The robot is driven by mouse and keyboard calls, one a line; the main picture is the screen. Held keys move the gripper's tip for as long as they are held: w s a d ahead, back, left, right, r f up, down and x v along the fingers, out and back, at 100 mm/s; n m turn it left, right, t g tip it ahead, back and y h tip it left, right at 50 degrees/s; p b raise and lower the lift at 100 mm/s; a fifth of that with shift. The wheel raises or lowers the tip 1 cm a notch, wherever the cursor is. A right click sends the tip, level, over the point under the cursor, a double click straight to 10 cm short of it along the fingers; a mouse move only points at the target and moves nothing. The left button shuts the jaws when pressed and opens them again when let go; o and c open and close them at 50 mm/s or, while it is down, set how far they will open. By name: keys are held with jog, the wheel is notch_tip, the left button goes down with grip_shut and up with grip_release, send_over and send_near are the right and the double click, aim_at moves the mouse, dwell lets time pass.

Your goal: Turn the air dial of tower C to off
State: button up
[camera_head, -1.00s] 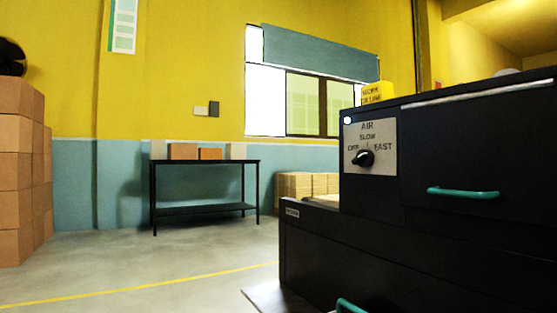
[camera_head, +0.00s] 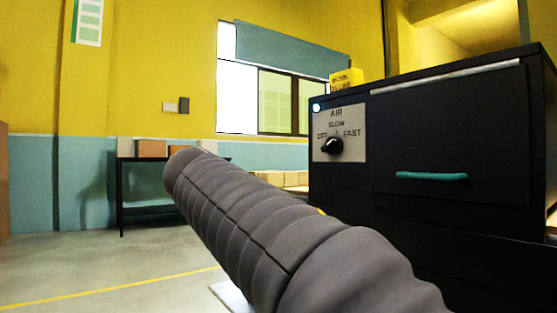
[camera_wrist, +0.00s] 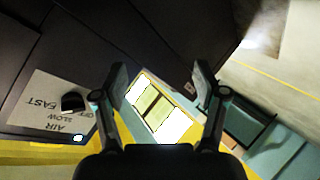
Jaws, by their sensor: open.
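The air dial (camera_head: 332,146) is a black knob on a pale panel (camera_head: 352,115) marked AIR, with OFF at left, SLOW above and FAST at right. A small light mark shows on the knob's left side; I cannot tell its setting for sure. The panel is on the left part of a black cabinet (camera_head: 450,130). No tower letter is readable. In the wrist view the knob (camera_wrist: 73,101) appears upside down at the left. My gripper (camera_wrist: 160,82) is open and empty, apart from the knob, which lies left of both fingers. The head view does not show the fingers.
A teal drawer handle (camera_head: 432,176) sticks out right of the dial. A yellow sign block (camera_head: 346,79) stands on the cabinet top. A black table (camera_head: 120,190) with boxes stands by the far wall. Floor (camera_head: 60,270) at the left is clear.

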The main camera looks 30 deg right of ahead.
notch_tip(320, 180, up, 8)
jog(key=w+d+m+g+h, duration=0.1)
jog(key=w+d+m+h, duration=0.1)
jog(key=w+m+h, duration=0.1)
jog(key=m+g+h+b, duration=0.1)
jog(key=m+g+h, duration=0.2)
jog(key=m+h, duration=0.15)
send_near(326, 146)
jog(key=shift+y, duration=0.45)
jog(key=d, duration=0.7)
jog(key=d+r, duration=0.1)
jog(key=d, duration=0.2)
jog(key=shift+w+d, duration=0.2)
jog(key=shift+w, duration=0.2)
jog(key=c, duration=1.1)
jog(key=shift+c, duration=0.2)
